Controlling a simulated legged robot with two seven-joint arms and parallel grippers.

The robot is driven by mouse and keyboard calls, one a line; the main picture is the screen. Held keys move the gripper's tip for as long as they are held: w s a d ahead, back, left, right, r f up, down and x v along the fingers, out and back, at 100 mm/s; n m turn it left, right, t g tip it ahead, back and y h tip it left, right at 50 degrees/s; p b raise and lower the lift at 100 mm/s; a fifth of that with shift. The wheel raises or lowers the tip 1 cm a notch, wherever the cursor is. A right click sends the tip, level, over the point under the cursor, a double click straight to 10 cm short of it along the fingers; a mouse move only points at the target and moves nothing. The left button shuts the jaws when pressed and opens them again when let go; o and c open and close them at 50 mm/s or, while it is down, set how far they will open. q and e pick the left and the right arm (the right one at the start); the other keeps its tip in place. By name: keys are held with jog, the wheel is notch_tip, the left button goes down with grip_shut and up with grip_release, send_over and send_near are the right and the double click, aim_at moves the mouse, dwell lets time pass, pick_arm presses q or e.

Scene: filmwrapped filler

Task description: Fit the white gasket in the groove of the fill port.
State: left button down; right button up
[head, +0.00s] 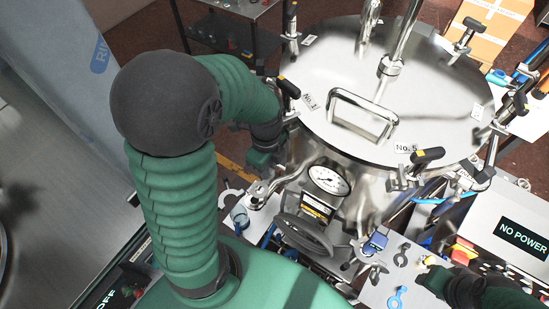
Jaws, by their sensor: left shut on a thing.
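My left arm reaches over from the left, and its gripper (255,178) points down beside the steel vessel (340,160). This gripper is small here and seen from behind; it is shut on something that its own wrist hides. Just below it is a metal port with a clamp (256,201), joined to the vessel's side by a bent pipe. I cannot make out its groove. A pale curved piece (229,196) shows left of the port; I cannot tell whether it is the white gasket. My right gripper (425,268) is low at the right, its jaws unclear.
Clamps with black knobs ring the vessel lid (310,65). A pressure gauge (329,180) and a black handwheel (303,235) stand right of the port. A white board (385,285) holds a blue ring (397,298). A "NO POWER" box (515,240) is at the right.

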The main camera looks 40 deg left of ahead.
pick_arm(q)
jog(key=shift+s+a+f+b, duration=0.2)
jog(key=shift+a+f+b, duration=0.25)
jog(key=shift+f, duration=0.3)
jog(key=shift+s+a+f+b, duration=0.2)
jog(key=shift+f+b, duration=0.3)
jog(key=shift+f, duration=0.2)
jog(key=shift+s+a+f+b, duration=0.2)
jog(key=shift+a+f+b, duration=0.25)
jog(key=shift+f, duration=0.3)
pick_arm(e)
jog(key=shift+s+a+f, duration=0.25)
jog(key=shift+s+f, duration=0.15)
jog(key=shift+f, duration=0.2)
jog(key=shift+s+a+f, duration=0.2)
jog(key=shift+s+f, duration=0.15)
jog(key=shift+f, duration=0.25)
